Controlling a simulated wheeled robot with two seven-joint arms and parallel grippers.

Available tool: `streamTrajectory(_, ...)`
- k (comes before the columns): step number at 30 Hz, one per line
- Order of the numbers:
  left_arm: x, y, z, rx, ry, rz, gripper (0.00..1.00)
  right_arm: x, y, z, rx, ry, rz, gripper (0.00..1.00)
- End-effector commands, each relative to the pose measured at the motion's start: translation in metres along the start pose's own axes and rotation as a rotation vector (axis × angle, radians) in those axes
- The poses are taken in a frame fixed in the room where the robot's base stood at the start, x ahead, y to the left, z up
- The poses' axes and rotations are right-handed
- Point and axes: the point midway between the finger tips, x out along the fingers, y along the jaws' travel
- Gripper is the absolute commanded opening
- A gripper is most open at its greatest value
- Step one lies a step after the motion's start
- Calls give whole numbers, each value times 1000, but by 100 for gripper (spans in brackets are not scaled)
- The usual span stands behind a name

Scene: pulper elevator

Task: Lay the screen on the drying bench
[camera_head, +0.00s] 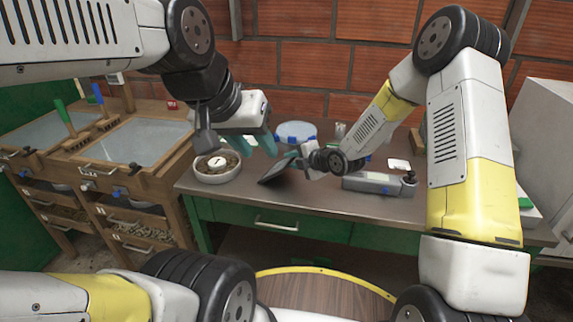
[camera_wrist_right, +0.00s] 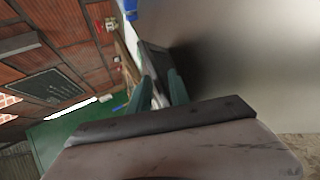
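A dark flat panel, seemingly the screen (camera_head: 277,171), is tilted above the steel-topped table, its upper right edge at my right gripper (camera_head: 293,157). In the right wrist view the dark screen (camera_wrist_right: 155,58) reaches in between the teal fingertips of my right gripper (camera_wrist_right: 161,82), which looks shut on it. My left gripper (camera_head: 259,142) is open and empty, pointing down just above and left of the screen. A wooden bench, seemingly the drying bench (camera_head: 160,181), stands at the left with two grey framed panels on top.
A white bowl of brown contents (camera_head: 218,179) stands at the table's left end. A blue-and-white round container (camera_head: 296,130) stands behind. A grey device (camera_head: 372,184) lies right of the screen. Tools with green and blue handles (camera_head: 60,110) stand up at the wooden bench. The table's front strip is clear.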

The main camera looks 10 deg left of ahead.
Motion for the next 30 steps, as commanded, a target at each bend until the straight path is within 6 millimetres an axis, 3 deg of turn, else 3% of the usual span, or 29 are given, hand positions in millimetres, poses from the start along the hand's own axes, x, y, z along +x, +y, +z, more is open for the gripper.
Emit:
streamTrajectory(10, 0, 0, 0, 0, 0, 0, 36, -39, 0, 0, 0, -1, 0, 23)
streamTrajectory(22, 0, 0, 0, 0, 0, 0, 36, -44, 1, 0, 0, 0, 1, 23)
streamTrajectory(30, 0, 0, 0, 0, 0, 0, 36, -79, 34, 1, -3, -3, 4, 23)
